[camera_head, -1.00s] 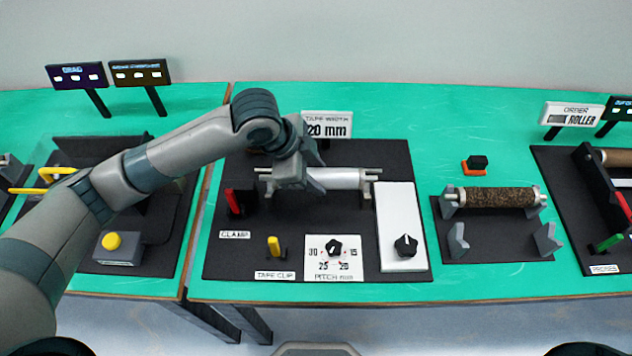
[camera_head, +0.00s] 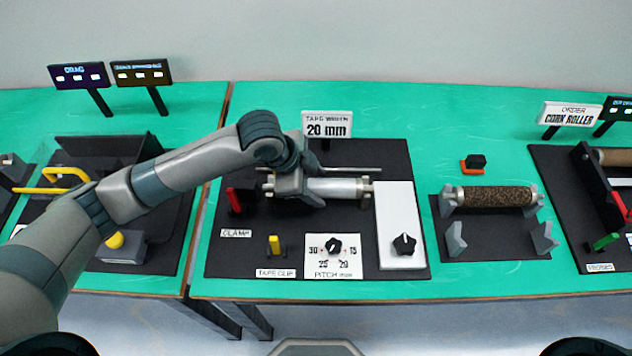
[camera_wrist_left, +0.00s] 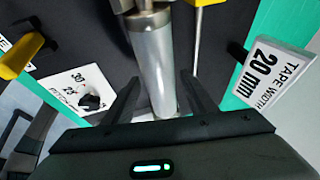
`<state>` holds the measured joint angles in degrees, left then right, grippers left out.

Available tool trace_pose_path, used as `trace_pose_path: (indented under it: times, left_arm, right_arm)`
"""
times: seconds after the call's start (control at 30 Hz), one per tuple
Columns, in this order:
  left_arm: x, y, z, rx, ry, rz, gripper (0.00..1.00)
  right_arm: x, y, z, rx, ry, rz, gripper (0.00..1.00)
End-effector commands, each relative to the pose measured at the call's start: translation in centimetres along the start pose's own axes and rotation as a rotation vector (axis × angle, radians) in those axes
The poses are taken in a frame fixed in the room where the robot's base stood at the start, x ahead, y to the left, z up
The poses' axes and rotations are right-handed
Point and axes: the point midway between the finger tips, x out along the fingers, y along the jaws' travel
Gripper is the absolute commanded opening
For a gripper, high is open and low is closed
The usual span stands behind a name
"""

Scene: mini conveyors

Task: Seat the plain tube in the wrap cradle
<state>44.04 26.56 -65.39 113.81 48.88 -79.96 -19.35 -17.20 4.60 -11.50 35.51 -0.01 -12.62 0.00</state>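The plain tube (camera_head: 335,188) is silver-white and lies level, left to right, on the middle black board. Its right end is at the right post of the wrap cradle (camera_head: 366,186). Its left end is largely hidden by my left gripper (camera_head: 298,193), so the left seat is hard to judge. In the left wrist view the tube (camera_wrist_left: 155,65) runs between my two fingers (camera_wrist_left: 158,92), with a narrow gap visible on each side; that gripper is open around it. A thin rod (camera_head: 358,170) runs behind the tube. My right gripper is out of view.
A white box with a knob (camera_head: 398,220) is right of the cradle. A cork roller (camera_head: 495,197) lies on another stand. The tape sign (camera_head: 327,124) stands behind.

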Motion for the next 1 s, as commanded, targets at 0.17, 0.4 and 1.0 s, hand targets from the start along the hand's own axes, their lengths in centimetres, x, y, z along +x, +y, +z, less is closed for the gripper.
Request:
trace_pose_path:
  times: [0.17,0.4,1.0]
  left_arm:
    - [0.0,0.0,0.0,0.0,0.0,0.0,0.57]
    - [-0.2,-0.1,-0.1,0.0,0.001,0.0,0.57]
    - [-8.4,-0.1,0.0,0.002,0.001,-0.004,0.57]
  right_arm:
    - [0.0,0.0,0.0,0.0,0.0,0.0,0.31]
    - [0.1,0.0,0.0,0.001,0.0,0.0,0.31]
    - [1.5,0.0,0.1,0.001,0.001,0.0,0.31]
